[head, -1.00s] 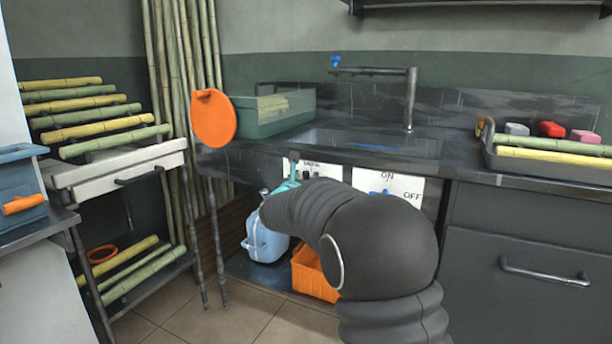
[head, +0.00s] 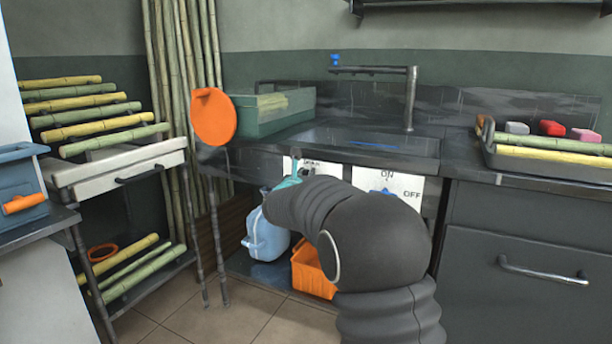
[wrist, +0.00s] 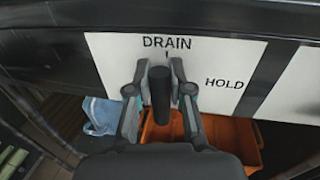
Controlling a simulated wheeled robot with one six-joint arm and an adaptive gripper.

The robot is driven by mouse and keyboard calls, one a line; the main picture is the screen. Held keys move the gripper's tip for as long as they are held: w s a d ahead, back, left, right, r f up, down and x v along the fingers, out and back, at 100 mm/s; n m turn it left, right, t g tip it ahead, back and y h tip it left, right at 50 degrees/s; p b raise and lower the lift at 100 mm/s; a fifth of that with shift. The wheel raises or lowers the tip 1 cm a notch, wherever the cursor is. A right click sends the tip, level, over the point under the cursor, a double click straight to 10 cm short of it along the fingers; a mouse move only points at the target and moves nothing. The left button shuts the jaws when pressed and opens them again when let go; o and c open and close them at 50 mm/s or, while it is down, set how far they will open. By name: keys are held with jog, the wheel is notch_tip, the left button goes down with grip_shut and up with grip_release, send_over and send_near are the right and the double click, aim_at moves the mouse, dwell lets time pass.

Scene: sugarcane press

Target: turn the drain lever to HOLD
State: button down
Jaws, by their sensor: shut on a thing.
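The drain lever (wrist: 160,92) is a black rounded bar at the white panel (wrist: 105,50) in the wrist view. The panel reads DRAIN at the top, with a small mark below it, and HOLD to the right. The lever stands upright in the picture, below the DRAIN mark and left of HOLD. My gripper (wrist: 159,75) has one finger on each side of the lever and is shut on it. In the head view, my arm hides most of the gripper and part of the panel (head: 288,165).
A second white panel (head: 408,186) marked ON and OFF is to the right. The sink counter (head: 470,160) overhangs both panels. Tiled floor (head: 200,322) is clear at front left.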

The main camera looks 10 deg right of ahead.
jog(key=shift+n, duration=0.3)
jog(key=n+p, duration=0.2)
jog(key=n+g+p, duration=0.1)
jog(key=shift+w+a+r+n, duration=0.1)
jog(key=shift+w+a+n, duration=0.15)
jog(key=shift+a+n, duration=0.1)
jog(key=shift+w+a+f+n+g+h+p, duration=0.2)
jog(key=shift+f+n+g+p, duration=0.25)
jog(key=shift+n+p, duration=1.2)
jog(key=shift+w+a+f+n+g+h+p, duration=0.15)
jog(key=shift+f+n+g+h+p, duration=0.25)
jog(key=shift+n+p, duration=1.2)
jog(key=shift+w+a+f+n+g+h+p, duration=0.1)
jog(key=shift+a+f+n+g+h+p, duration=0.55)
jog(key=shift+n, duration=1.75)
jog(key=shift+d+r+y, duration=0.2)
jog(key=shift+d+y, duration=0.2)
jog(key=shift+y, duration=0.05)
jog(key=c, duration=1)
grip_release()
jog(key=shift+c, duration=0.2)
